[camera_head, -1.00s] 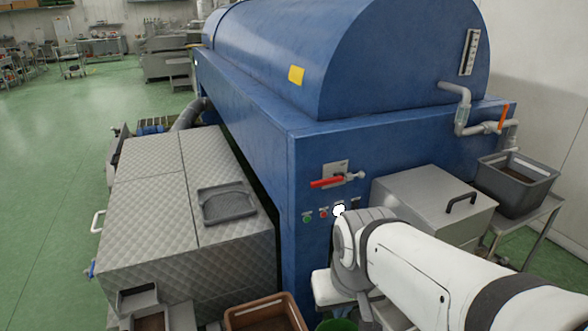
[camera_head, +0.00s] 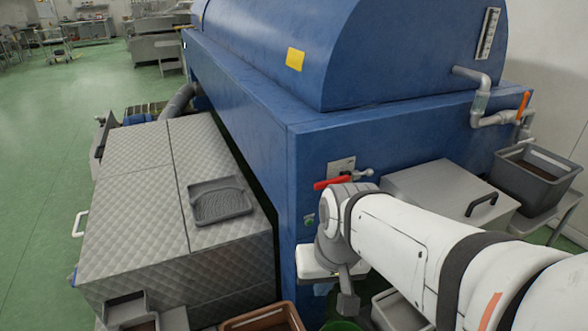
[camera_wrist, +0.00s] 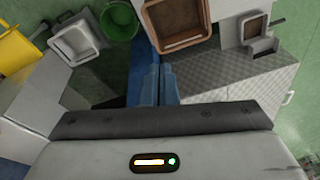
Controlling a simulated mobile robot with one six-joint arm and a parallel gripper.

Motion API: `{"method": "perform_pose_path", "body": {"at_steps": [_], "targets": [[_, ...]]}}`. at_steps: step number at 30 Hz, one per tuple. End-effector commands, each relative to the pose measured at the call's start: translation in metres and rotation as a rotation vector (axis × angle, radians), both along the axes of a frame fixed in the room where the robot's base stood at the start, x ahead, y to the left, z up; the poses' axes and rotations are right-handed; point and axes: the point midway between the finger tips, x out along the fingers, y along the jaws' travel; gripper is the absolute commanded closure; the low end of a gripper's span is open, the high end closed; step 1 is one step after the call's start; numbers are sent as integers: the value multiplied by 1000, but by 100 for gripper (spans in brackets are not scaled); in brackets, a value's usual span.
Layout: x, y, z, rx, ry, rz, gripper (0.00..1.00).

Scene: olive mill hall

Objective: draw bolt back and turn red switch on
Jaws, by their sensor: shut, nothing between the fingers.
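The red switch (camera_head: 332,182) is a lever on a small metal plate (camera_head: 341,166) on the blue machine's end face. Its handle lies near level, pointing left. A small grey metal piece with a knob, seemingly the bolt (camera_head: 364,173), sits at its right; its exact position is too small to tell. My arm's wrist is just below the switch in the head view, and covers part of the panel. My gripper (camera_wrist: 158,82) shows in the wrist view with its fingers together and empty, facing down toward the floor area. Neither switch nor bolt shows there.
A green button (camera_head: 309,221) is below the switch. A grey lidded box (camera_head: 440,185) and dark crate (camera_head: 535,175) stand right. A quilted metal cabinet (camera_head: 135,220) stands left. A brown crate (camera_wrist: 190,45) and green bucket (camera_wrist: 119,22) are below. Green floor is free at far left.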

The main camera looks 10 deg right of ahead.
Motion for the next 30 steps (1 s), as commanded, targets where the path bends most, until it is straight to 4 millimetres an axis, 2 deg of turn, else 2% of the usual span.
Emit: {"method": "perform_pose_path", "body": {"at_steps": [1,6,8,12,16,20,24,27,30], "targets": [[1,6,-22,57,22,-52,100],[20,38,-74,385,121,-366,100],[32,49,-88,523,157,-490,100],[72,62,-109,849,229,-767,100],[117,55,-121,1167,280,-1007,100],[165,25,-130,1501,309,-1220,100],[208,-32,-140,1868,306,-1399,100],[227,-77,-146,2100,286,-1479,100],[237,-116,-151,2282,258,-1522,100]]}}
